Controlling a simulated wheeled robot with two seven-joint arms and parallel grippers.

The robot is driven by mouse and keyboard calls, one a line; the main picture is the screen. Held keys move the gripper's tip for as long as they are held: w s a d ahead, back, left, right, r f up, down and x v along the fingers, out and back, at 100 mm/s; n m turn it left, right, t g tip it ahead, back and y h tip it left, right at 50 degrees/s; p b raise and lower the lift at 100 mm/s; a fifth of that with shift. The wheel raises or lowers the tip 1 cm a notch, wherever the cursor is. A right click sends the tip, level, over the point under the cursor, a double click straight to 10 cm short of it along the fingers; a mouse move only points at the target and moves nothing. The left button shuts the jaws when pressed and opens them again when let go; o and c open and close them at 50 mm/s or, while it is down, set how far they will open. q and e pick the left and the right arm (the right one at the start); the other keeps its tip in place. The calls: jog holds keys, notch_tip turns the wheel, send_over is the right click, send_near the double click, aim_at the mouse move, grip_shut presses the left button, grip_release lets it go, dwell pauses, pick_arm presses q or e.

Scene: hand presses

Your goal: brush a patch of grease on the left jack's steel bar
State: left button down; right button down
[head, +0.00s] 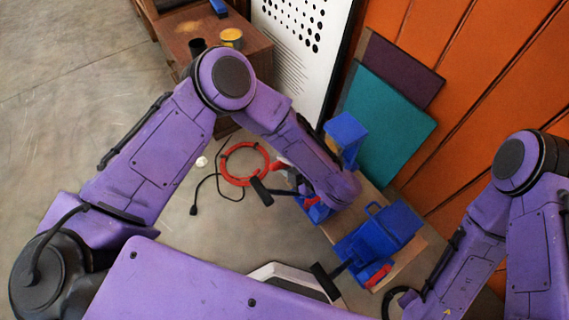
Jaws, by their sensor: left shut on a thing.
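The left jack (347,131) is a blue press on the bench, partly hidden by my left forearm. A lever with a black grip (261,191) sticks out to its left. Its steel bar and any grease on it are not clearly visible. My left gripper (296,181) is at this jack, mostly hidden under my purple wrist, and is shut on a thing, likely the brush. A small red piece (280,166) shows beside it; I cannot tell if it is the brush handle. The right jack (398,226) is blue with a black-gripped lever. My right gripper is out of view.
A brown cabinet (259,54) at the top holds a yellow-topped can (231,37) and a black cup (198,46). A red ring (231,180) and a black cable (194,196) lie on the floor. Teal (385,125) and purple boards lean at the orange wall.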

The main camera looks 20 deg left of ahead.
pick_arm(q)
jog(key=shift+w+d, duration=0.3)
jog(key=shift+w, duration=0.1)
jog(key=s+d, duration=0.1)
jog(key=s+d+p, duration=0.1)
jog(key=d, duration=0.1)
jog(key=shift+s+r, duration=0.1)
jog(key=shift+s, duration=0.2)
jog(key=shift+w+a+p, duration=0.4)
jog(key=shift+w+a, duration=0.9)
jog(key=shift+a, duration=0.25)
